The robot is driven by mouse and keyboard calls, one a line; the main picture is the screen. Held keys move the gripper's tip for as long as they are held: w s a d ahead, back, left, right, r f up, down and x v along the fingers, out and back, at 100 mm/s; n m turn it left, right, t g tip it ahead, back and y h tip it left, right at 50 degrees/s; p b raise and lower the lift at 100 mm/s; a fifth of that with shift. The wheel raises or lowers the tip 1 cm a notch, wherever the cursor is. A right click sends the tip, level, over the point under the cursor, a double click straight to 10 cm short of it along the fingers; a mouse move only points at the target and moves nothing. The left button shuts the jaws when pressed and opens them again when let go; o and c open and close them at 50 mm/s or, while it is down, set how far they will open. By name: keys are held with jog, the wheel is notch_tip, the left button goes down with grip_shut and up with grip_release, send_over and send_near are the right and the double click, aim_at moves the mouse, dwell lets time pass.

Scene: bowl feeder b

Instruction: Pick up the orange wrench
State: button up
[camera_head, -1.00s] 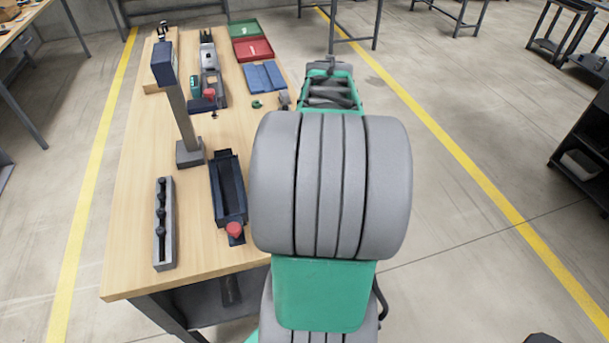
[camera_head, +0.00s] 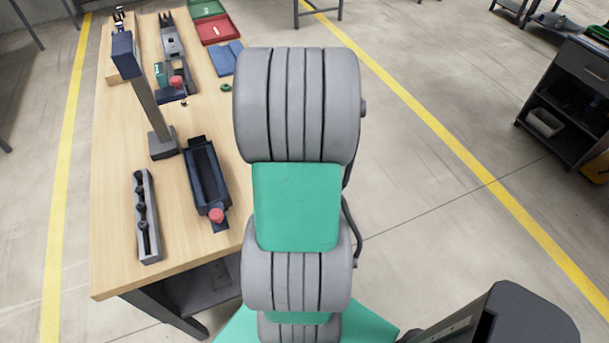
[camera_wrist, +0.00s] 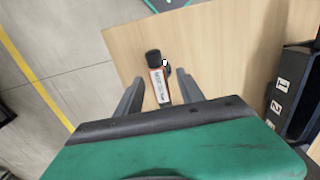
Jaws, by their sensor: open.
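I cannot make out an orange wrench in either view. In the wrist view, a small cylinder (camera_wrist: 158,80) with a black cap, a white label and red-orange sides lies on or above the wooden table, between the fingers as seen from the camera. My gripper (camera_wrist: 160,74) is open, with one grey finger on each side of that cylinder. I cannot tell how far above the table the fingers are. In the head view my arm hides the gripper.
In the head view the wooden table (camera_head: 112,215) bears a grey block with black knobs (camera_head: 147,215), a dark tray (camera_head: 207,175), a post (camera_head: 148,105), a red tray (camera_head: 216,31) and a green tray (camera_head: 207,8). A dark numbered bin (camera_wrist: 296,95) stands right in the wrist view.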

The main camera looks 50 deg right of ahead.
jog(key=shift+f, duration=0.25)
jog(key=shift+c, duration=0.3)
grip_shut()
dwell(1.2)
